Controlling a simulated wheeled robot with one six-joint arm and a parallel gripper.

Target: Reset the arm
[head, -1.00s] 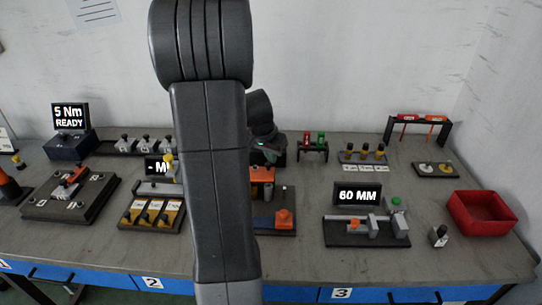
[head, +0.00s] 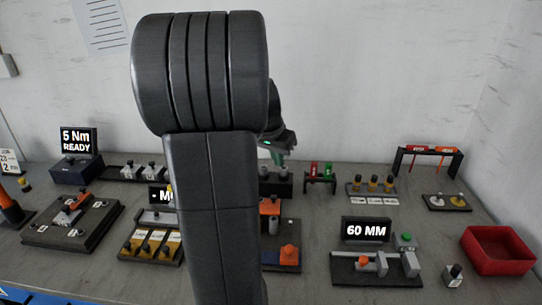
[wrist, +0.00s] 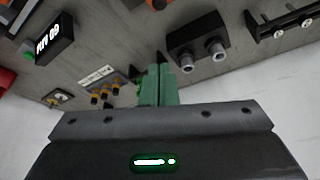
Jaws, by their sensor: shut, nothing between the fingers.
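My gripper (wrist: 158,85) shows in the wrist view as two green fingers pressed together, with nothing between them. In the head view my dark arm link stands in front of the middle of the bench. The wrist part (head: 278,135) shows behind it on the right, above the back of the bench; the fingertips are hard to make out there. In the wrist view the fingers are above the bench, apart from the objects on it.
A 60 MM display (head: 366,230) and its fixture stand at the front right, beside a red bin (head: 497,250). A 5 Nm READY display (head: 78,141) stands at the left. A black block with two grey cylinders (wrist: 197,45) is near the fingers.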

